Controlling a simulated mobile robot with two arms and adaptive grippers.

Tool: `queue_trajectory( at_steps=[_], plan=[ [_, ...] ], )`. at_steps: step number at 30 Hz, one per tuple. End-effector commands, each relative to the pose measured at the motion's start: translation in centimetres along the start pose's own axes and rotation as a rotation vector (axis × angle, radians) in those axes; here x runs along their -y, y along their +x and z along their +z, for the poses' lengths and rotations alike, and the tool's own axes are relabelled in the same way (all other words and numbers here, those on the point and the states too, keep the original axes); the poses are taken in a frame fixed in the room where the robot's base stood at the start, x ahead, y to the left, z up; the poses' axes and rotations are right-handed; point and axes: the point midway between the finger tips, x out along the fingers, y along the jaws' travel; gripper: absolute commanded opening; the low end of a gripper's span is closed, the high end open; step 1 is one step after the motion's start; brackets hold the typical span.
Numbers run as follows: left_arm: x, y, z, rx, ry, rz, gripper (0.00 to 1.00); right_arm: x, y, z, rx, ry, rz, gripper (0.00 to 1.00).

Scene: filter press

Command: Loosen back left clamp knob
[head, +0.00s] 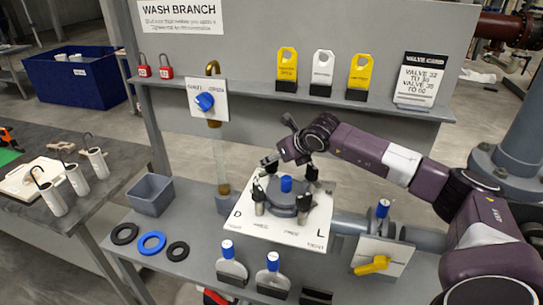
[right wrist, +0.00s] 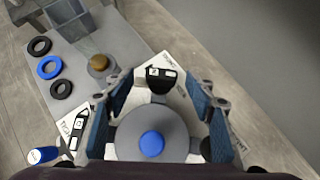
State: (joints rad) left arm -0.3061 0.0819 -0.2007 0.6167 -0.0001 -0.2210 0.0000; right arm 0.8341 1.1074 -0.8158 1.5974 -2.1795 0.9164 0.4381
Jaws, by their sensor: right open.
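The filter press has a round grey lid (head: 283,202) with a blue knob (head: 286,183) at its centre, on a white plate with printed labels. Black clamp knobs stand around the lid. The front left one (head: 258,191) and front right one (head: 303,204) show in the head view. My right gripper (right wrist: 168,108) is open above the lid, its blue-padded fingers wide apart. The back left clamp knob (right wrist: 160,83) appears between the fingers in the right wrist view, with a gap on both sides. In the head view my fingers partly hide it. My left gripper is not in view.
A grey bin (head: 151,196) and dark and blue rings (head: 151,243) lie left of the press. A valve with a yellow handle (head: 372,265) is at right. A shelf with tags (head: 287,70) runs behind.

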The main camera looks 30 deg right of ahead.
Motion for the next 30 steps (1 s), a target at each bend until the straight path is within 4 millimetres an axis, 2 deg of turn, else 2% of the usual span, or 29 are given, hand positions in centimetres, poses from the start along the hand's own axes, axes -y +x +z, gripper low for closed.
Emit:
queue_trajectory(
  at_steps=[1, 4, 9, 15, 19, 30],
  plan=[
    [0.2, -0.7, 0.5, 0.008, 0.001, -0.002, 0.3, -0.1, 0.6, 0.2, -0.002, 0.001, 0.001, 0.51],
    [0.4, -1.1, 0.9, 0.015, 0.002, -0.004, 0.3, -0.1, 1.8, 0.1, -0.001, 0.001, 0.001, 0.51],
    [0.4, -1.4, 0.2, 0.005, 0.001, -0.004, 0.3, 0.0, 3.1, 0.1, 0.0, -0.001, 0.0, 0.51],
    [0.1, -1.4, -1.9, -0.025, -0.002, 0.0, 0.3, -0.1, 3.4, -0.1, 0.0, -0.002, 0.0, 0.51],
    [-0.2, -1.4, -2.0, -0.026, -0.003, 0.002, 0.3, 0.0, 3.4, -0.1, 0.0, -0.002, 0.0, 0.5],
    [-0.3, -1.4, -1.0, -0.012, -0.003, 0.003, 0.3, 0.0, 3.4, 0.0, 0.0, -0.001, 0.0, 0.09]
  ],
)
